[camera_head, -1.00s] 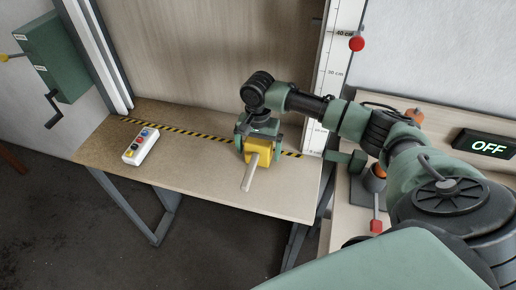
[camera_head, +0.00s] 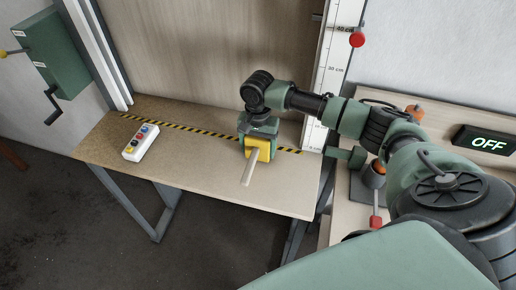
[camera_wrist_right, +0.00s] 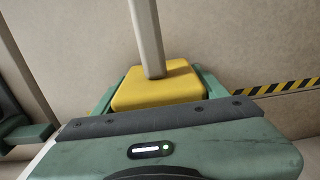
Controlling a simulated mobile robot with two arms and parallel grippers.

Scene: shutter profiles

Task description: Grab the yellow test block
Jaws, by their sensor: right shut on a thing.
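The yellow test block (camera_head: 264,145) has a pale grey bar (camera_head: 250,168) sticking out of it toward the front of the table. The block is at the right part of the wooden table (camera_head: 210,180), by the striped tape. My right gripper (camera_head: 257,147) is over it from above, shut on it with a green finger on each side. In the right wrist view the block (camera_wrist_right: 158,86) sits between the green fingers, with the bar rising from its top face. I cannot tell whether the block touches the table. My left gripper is not in view.
A white control box (camera_head: 141,143) with coloured buttons lies at the table's left. Black and yellow tape (camera_head: 180,128) runs along the table. A ruler post (camera_head: 331,75) with a red knob (camera_head: 357,40) stands at the right. An OFF sign (camera_head: 486,142) is on the right bench.

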